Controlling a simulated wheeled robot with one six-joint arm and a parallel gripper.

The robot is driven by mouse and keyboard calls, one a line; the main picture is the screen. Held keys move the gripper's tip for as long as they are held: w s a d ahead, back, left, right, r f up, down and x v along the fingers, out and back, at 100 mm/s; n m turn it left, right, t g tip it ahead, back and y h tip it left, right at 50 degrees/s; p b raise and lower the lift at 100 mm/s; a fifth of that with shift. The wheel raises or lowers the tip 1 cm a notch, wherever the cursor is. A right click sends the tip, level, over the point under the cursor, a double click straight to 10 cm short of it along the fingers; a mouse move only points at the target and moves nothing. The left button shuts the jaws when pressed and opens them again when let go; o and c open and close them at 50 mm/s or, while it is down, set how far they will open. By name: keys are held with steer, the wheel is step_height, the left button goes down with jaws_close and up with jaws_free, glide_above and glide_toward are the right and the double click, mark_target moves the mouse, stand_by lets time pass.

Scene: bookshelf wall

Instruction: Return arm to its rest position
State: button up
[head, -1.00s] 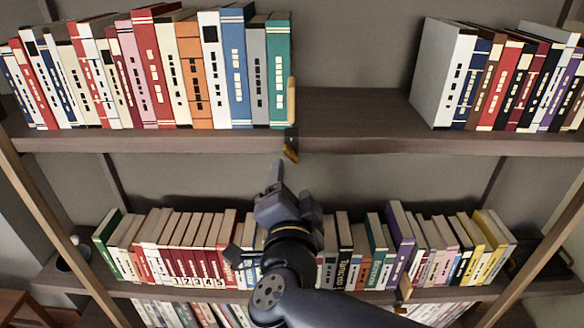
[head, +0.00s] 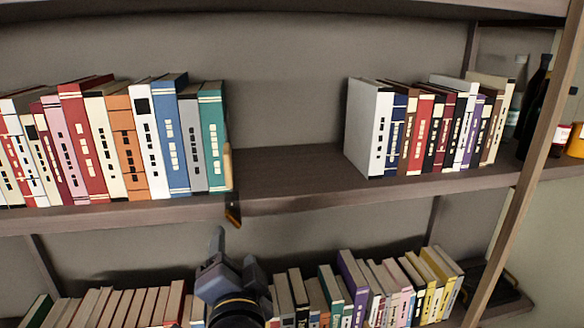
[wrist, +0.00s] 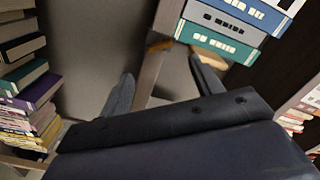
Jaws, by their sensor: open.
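My gripper (head: 232,250) is in the lower middle of the head view, in front of the gap between the upper and lower shelves. Its fingers point up towards the upper shelf's front edge. In the wrist view my gripper (wrist: 160,88) shows two dark fingers spread apart with nothing between them. The teal book (head: 214,135) stands at the right end of the upper left row, above and clear of the fingers. My arm below the gripper is cut off by the bottom of the head view.
The upper shelf (head: 290,175) has a bare stretch between the teal book and a white book (head: 369,128). A lower row of books stands behind and beside my gripper. A wooden post (head: 525,190), dark bottles (head: 535,100) and an orange jar (head: 576,140) are at right.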

mark_target(234, 221)
steer(key=x, duration=0.8)
steer(key=shift+w+b, duration=0.1)
steer(key=shift+b, duration=0.25)
